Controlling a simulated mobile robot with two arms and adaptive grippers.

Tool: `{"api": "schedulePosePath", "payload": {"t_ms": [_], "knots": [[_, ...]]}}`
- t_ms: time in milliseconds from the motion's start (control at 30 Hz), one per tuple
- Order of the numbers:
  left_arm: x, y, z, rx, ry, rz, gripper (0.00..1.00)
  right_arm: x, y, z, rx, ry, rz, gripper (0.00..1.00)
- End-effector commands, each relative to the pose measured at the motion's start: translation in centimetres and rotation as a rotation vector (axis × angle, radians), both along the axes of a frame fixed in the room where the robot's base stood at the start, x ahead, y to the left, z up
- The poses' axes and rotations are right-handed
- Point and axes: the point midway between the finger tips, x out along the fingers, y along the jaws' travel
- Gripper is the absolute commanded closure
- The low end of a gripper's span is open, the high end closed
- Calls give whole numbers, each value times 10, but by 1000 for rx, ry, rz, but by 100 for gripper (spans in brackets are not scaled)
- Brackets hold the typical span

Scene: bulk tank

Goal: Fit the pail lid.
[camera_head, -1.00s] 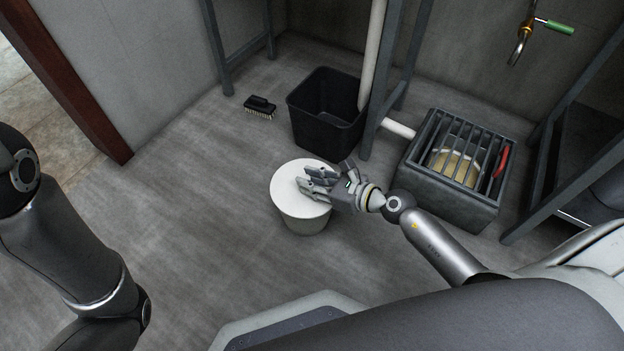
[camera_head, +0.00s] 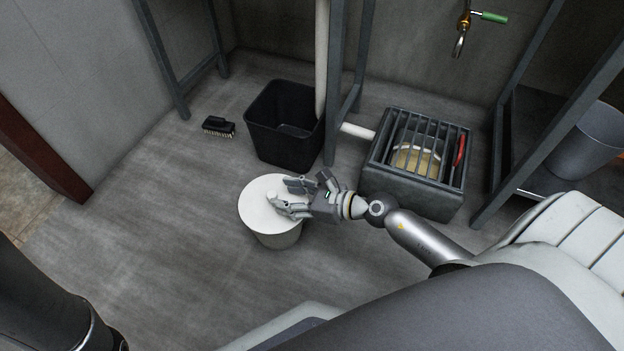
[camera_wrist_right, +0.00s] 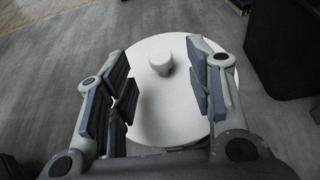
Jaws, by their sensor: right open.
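My right gripper (camera_head: 281,194) comes in from the right, low over the lid. My left gripper is out of view.
A black bin (camera_head: 284,130) stands behind the pail, beside a grey frame leg (camera_head: 348,90). A grated drain box (camera_head: 412,182) is to the right. A brush (camera_head: 218,127) lies at the back left. The floor left of the pail is clear.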

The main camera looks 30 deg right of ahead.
Motion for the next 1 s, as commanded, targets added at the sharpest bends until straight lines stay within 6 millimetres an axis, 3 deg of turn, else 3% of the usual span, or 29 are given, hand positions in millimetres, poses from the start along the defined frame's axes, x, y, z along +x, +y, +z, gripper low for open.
{"api": "schedulePosePath", "payload": {"t_ms": [200,433,1000], "knots": [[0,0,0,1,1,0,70,-35,-26,14,-2,3,0,52],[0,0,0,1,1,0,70,-58,-44,25,1,3,-1,52],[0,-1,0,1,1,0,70,-66,-51,31,1,-1,0,52]]}}
